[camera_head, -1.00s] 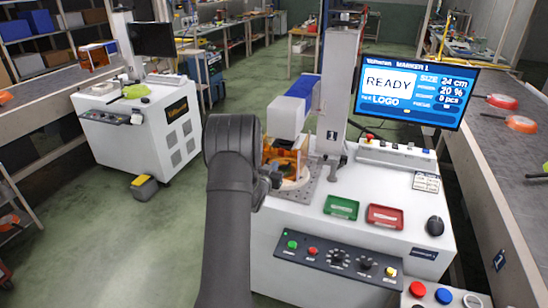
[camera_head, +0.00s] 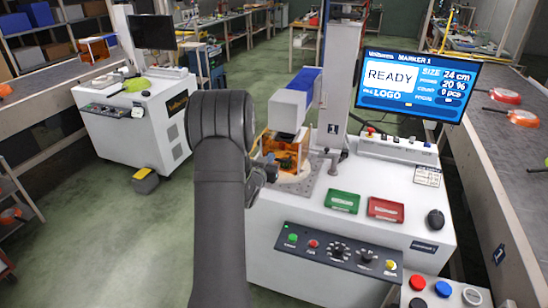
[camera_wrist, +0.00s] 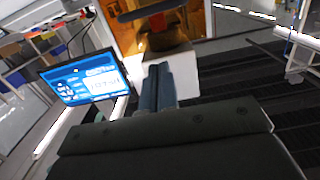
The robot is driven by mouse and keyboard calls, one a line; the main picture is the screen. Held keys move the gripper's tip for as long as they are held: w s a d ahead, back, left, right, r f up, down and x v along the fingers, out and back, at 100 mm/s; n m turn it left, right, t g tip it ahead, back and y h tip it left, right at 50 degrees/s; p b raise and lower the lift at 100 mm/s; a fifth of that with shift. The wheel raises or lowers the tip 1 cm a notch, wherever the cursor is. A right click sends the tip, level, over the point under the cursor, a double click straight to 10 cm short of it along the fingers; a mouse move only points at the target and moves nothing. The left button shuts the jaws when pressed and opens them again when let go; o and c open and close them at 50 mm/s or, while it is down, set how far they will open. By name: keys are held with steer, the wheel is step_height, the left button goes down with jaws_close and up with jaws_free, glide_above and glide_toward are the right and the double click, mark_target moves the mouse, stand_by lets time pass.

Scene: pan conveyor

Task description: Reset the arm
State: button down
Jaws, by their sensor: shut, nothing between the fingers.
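My arm rises through the middle of the head view, and its dark elbow hides part of the floor and machine. My gripper (camera_head: 270,172) is small and partly hidden there, just left of the orange-windowed marking station (camera_head: 290,155) on the white machine (camera_head: 400,228). In the wrist view my gripper's two fingers (camera_wrist: 158,88) are together with nothing between them. They point toward the orange enclosure (camera_wrist: 165,30), with a pale block (camera_wrist: 168,60) just beyond the tips. I cannot tell the exact gap.
The screen (camera_head: 416,88) reads READY. A post (camera_head: 337,90) stands behind the station. A conveyor (camera_head: 500,160) with pans runs at right. Floor at left is largely open.

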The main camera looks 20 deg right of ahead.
steer(key=v, duration=0.5)
steer(key=shift+s+a+r, duration=0.1)
steer(key=shift+a, duration=0.05)
steer(key=w+d+f, duration=0.4)
steer(key=w+d, duration=0.3)
steer(key=shift+w+d+f, duration=0.25)
steer(key=shift+d+f, duration=0.05)
steer(key=shift+f, duration=0.05)
stand_by(0.4)
